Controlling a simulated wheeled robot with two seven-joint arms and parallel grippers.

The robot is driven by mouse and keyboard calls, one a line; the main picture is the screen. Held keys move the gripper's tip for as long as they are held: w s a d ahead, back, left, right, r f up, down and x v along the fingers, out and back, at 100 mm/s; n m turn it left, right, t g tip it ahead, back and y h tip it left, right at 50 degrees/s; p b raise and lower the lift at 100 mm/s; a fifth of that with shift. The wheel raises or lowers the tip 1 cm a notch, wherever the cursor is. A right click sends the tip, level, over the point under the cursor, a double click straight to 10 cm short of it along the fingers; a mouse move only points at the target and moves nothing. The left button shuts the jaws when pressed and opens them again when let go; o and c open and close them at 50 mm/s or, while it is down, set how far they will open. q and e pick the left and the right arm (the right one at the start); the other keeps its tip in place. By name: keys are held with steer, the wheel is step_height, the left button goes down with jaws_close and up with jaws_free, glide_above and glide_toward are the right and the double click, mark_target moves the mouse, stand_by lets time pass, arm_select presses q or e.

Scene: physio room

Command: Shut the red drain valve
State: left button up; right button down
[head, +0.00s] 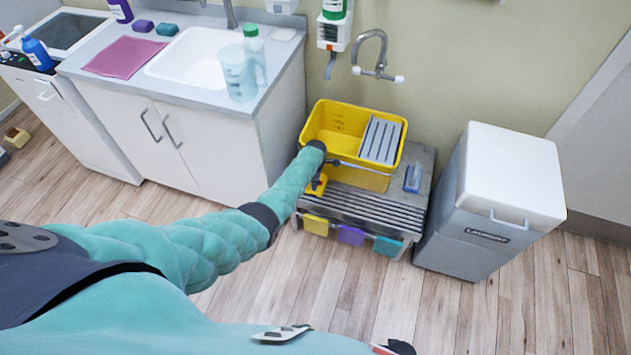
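A yellow mop bucket (342,118) with a grey slotted wringer (381,139) stands on a low grey slatted platform (365,206) by the wall. My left arm reaches in from the left to the bucket's front left side. My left gripper (321,172) is close against that side, below the rim, beside a small yellow part (316,186). Its fingers are small and partly covered by my wrist, so I cannot tell whether they are open or shut. I see no red drain valve; my wrist and gripper cover part of the bucket's front.
A wall tap (373,58) hangs above the bucket. A grey bin with a white lid (513,172) stands close on the right. A sink cabinet (190,134) is on the left. A blue-grey brush (412,178) lies on the platform. Cloths hang along its front. The front floor is clear.

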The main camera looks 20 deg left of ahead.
arm_select(q)
steer(key=shift+r, duration=0.1)
arm_select(e)
steer(key=shift+a, duration=0.1)
arm_select(q)
steer(key=shift+r, duration=0.25)
step_height(320, 180, up, 6)
steer(key=shift+f, duration=0.1)
steer(key=shift+r, duration=0.6)
arm_select(e)
steer(key=shift+s+f, duration=0.15)
steer(key=shift+s, duration=0.5)
